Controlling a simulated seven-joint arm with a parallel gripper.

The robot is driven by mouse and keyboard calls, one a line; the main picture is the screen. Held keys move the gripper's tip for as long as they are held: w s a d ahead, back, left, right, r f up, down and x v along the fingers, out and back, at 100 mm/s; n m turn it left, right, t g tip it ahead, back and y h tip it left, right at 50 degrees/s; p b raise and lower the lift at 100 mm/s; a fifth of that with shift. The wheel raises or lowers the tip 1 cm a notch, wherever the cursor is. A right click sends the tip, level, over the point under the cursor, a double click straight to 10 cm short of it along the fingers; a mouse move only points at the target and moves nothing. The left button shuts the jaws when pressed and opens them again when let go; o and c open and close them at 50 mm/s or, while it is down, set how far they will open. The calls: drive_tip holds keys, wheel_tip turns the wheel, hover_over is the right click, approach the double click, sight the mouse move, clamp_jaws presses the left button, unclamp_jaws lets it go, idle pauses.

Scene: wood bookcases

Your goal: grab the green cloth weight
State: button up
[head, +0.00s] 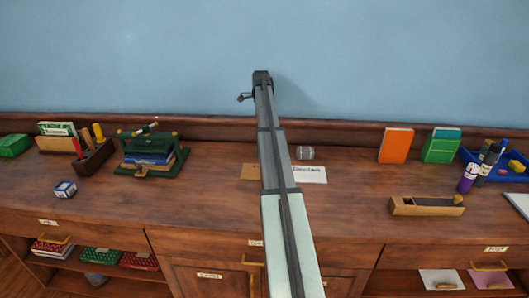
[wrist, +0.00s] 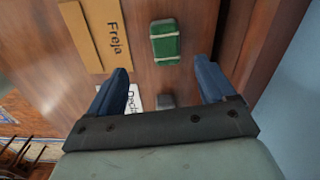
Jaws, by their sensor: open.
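A small green block-like weight (wrist: 165,42) lies on the wooden top in the wrist view, near a brown name card (wrist: 97,28) reading "Freja". It sits just beyond my gripper (wrist: 161,70), roughly in line with the gap between the two blue fingers. The fingers are spread wide with nothing held between them. The weight looks apart from both fingers.
A grey object (head: 305,153) stands by a white name card (head: 310,174). To the left are a green box (head: 14,145), a green press (head: 150,155) and a dice-like cube (head: 65,189). To the right are an orange book (head: 396,145) and a wooden plane (head: 426,206). A blue wall (head: 400,60) rises behind.

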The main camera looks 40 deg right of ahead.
drive_tip(key=f, duration=0.5)
drive_tip(key=d+f, duration=0.1)
drive_tip(key=f, duration=0.1)
drive_tip(key=shift+s+f, duration=0.15)
drive_tip(key=shift+f, duration=0.1)
drive_tip(key=shift+d+f, duration=0.15)
drive_tip(key=shift+f, duration=1.25)
drive_tip(key=shift+d+f, duration=0.15)
drive_tip(key=shift+f, duration=1.2)
drive_tip(key=c, duration=1.5)
